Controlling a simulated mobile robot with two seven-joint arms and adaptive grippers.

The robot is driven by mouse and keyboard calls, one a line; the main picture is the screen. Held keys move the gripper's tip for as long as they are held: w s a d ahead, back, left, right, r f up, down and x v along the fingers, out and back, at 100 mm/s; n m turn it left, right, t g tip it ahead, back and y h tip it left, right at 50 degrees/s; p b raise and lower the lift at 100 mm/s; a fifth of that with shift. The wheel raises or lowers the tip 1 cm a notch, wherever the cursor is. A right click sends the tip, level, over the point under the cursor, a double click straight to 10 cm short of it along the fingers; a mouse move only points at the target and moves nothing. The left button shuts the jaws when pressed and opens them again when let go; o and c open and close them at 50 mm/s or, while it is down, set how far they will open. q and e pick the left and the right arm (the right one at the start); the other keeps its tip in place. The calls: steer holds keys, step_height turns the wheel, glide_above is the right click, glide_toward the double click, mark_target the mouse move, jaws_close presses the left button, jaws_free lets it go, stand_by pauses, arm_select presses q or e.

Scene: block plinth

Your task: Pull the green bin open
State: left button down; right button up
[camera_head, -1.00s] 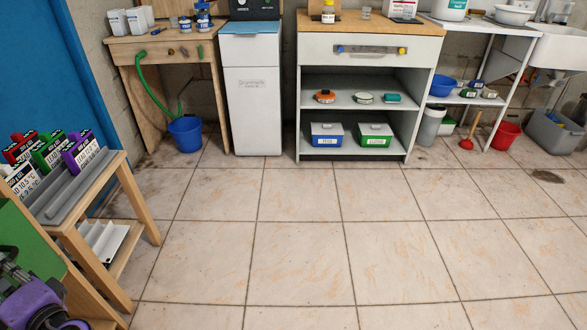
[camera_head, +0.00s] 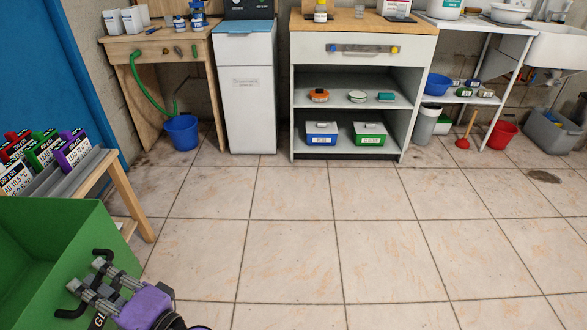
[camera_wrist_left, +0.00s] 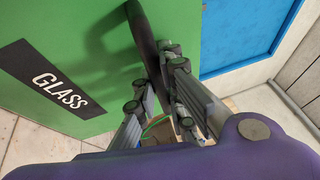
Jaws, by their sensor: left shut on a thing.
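The green bin (camera_head: 85,265) stands at the lower left of the head view, pulled out, with its open top and dark green inside showing. Its front carries a black GLASS label (camera_wrist_left: 52,80) in the left wrist view. A black bar handle (camera_wrist_left: 147,35) stands off that front. My left gripper (camera_head: 92,277), with its purple body, is at the bin's front, fingers closed around the handle. In the left wrist view the fingers (camera_wrist_left: 157,82) lie on both sides of the bar. My right gripper is in neither view.
A wooden stand (camera_head: 135,195) with several labelled boxes is behind the bin. A white cabinet (camera_head: 250,110), a shelf unit (camera_head: 405,120) and a blue bucket (camera_head: 182,132) line the back wall. The tiled floor (camera_head: 300,250) to the right is clear.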

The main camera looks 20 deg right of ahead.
arm_select(q)
steer(key=shift+s+d+f, duration=0.1)
steer(key=shift+s+d, duration=0.15)
steer(key=shift+d, duration=0.3)
steer(key=shift+s+d+f, duration=0.1)
steer(key=shift+s+d, duration=0.1)
steer(key=shift+d, duration=0.3)
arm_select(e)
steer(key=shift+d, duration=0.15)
arm_select(q)
steer(key=c, duration=1.8)
jaws_free()
steer(key=shift+r, duration=0.1)
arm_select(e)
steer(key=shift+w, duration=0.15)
arm_select(q)
steer(key=v, duration=1.2)
steer(key=shift+r, duration=0.1)
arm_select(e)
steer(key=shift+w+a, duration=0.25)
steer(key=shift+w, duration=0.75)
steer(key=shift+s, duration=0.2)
